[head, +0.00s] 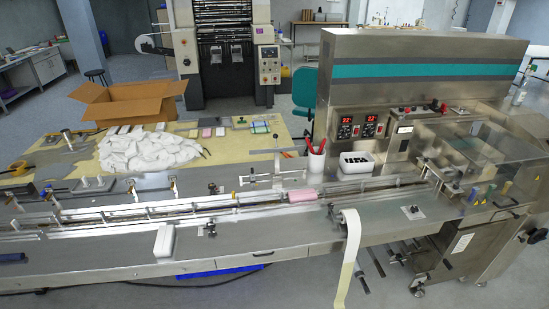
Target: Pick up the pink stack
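A pink stack (302,195) lies on the conveyor channel of the flow wrapper (418,75), near the middle of the picture and left of the machine's infeed. It looks like a small flat block. A smaller pink piece (206,132) lies on the yellowish table behind, beside other small coloured pieces. Neither of my grippers shows in the head view.
A white block (165,241) sits on the front ledge. A white cup with red-handled tools (316,160) and a white bin (356,164) stand behind the conveyor. A pale strip (349,250) hangs over the front edge. A cardboard box (128,102) stands behind.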

